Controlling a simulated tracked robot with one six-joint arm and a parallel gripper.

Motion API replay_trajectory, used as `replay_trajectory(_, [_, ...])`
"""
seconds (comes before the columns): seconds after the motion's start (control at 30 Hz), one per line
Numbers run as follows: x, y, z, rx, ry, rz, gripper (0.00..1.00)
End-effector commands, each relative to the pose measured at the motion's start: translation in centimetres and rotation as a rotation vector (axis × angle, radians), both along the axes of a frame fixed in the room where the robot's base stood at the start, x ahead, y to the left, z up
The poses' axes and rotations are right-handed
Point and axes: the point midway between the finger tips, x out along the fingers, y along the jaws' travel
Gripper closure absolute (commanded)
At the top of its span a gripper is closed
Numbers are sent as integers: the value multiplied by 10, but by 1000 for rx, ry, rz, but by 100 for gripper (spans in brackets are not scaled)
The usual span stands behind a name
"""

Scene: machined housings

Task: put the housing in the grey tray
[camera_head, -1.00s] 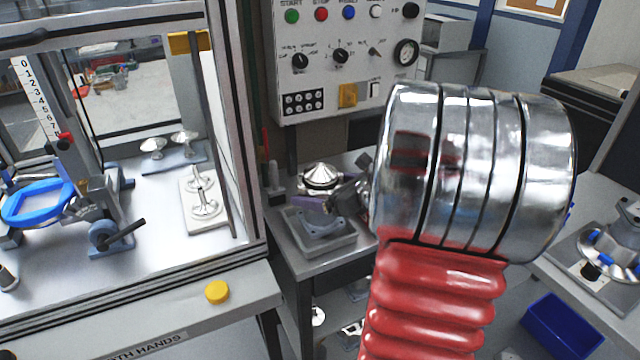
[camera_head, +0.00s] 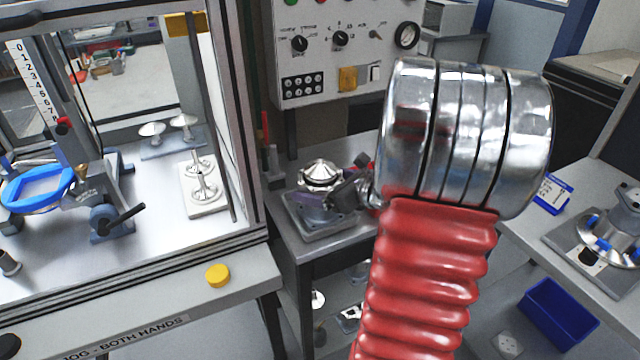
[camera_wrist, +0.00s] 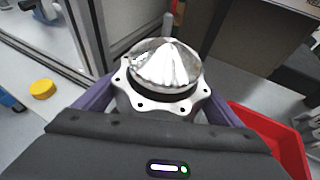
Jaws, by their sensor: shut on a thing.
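The housing (camera_head: 320,176) is a shiny silver part with a cone-shaped top and a scalloped flange with holes. In the wrist view the housing (camera_wrist: 165,75) sits upright between the purple fingers of my gripper (camera_wrist: 160,100). My gripper (camera_head: 338,192) is shut on it and comes in from the right in the head view. The grey tray (camera_head: 328,233) is on the bench just below the housing. My gripper and the housing cover its back part. I cannot tell whether the housing touches the tray.
A control panel (camera_head: 340,60) hangs behind the bench. A framed machine cell (camera_head: 240,130) stands close on the left, with a yellow button (camera_head: 218,275) on its front ledge. A blue bin (camera_head: 558,315) is low at the right. A red bin (camera_wrist: 270,135) shows in the wrist view.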

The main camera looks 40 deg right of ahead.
Motion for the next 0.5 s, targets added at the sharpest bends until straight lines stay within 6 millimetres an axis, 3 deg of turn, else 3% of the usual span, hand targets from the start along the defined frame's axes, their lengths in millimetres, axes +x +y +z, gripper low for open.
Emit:
replay_trajectory(0.07, [1,0,0,-1,-4,0,64])
replay_trajectory(0.1, [0,0,-2,1,0,0,8])
replay_trajectory(0.23, [0,0,-1,0,0,0,0])
replay_trajectory(0.5, [0,0,0,0,0,0,0])
